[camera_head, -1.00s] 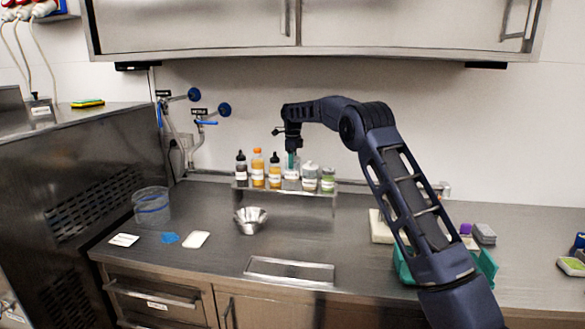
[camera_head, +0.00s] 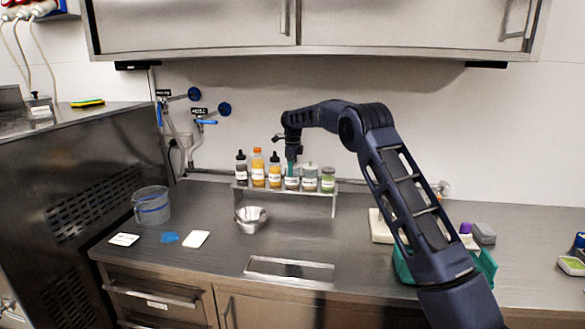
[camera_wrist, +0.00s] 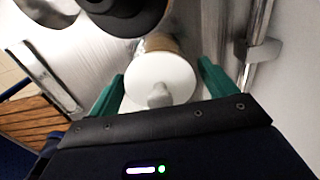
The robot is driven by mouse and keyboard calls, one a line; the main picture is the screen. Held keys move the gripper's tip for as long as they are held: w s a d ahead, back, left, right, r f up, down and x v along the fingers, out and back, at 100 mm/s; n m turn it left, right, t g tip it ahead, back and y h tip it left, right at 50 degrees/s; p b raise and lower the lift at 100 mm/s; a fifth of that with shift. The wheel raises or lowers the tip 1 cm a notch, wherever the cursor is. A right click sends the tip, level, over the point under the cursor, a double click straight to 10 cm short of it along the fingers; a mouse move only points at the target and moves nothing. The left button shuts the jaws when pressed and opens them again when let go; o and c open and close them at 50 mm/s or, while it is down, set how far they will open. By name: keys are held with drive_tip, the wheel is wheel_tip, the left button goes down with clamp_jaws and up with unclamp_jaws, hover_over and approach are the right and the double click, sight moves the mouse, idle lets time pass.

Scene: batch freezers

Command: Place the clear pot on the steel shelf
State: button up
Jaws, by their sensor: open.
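The steel shelf (camera_head: 334,203) is a low rack at the back of the counter, with a row of bottles and jars on it. The clear pot (camera_head: 291,184) appears to be the labelled jar in that row, under my gripper (camera_head: 291,168). It stands upright, seemingly on the shelf; its base contact is too small to be sure of. In the wrist view, the pot's round white lid (camera_wrist: 160,80) with a knob lies between the green fingers of my open gripper (camera_wrist: 162,82). The fingers are on either side of it; I cannot tell whether they touch it.
Dark-capped bottles (camera_head: 241,168) and an orange bottle (camera_head: 258,168) stand left of the pot, and lidded jars (camera_head: 310,178) close on its right. A steel bowl (camera_head: 251,220) and a clear jug (camera_head: 151,206) stand on the counter. The middle front counter is mostly clear.

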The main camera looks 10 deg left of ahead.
wheel_tip(320, 180, up, 12)
drive_tip(key=shift+d+r, duration=0.1)
drive_tip(key=shift+r, duration=0.1)
drive_tip(key=s+d+r+n, duration=0.2)
drive_tip(key=s+d, duration=0.3)
drive_tip(key=d, duration=0.4)
drive_tip(key=s+d+r+n, duration=0.15)
drive_tip(key=s+d, duration=0.25)
drive_tip(key=d, duration=0.4)
drive_tip(key=s+d+r+n, duration=0.1)
drive_tip(key=s+d+n, duration=0.1)
drive_tip(key=s+d, duration=0.5)
drive_tip(key=s+d+n+t, duration=0.2)
drive_tip(key=s+d+n, duration=0.5)
drive_tip(key=s+d, duration=1.35)
drive_tip(key=s+d+f+n+t, duration=0.1)
drive_tip(key=s+d+f+n, duration=0.1)
drive_tip(key=s, duration=0.6)
drive_tip(key=s+d+f+n+t, duration=0.1)
drive_tip(key=s+d+f+n, duration=0.1)
drive_tip(key=s, duration=0.6)
wheel_tip(320, 180, down, 2)
drive_tip(key=shift+d+f+n+t, duration=0.15)
drive_tip(key=shift+n+t, duration=0.15)
drive_tip(key=shift+n, duration=0.45)
drive_tip(key=shift+c, duration=0.4)
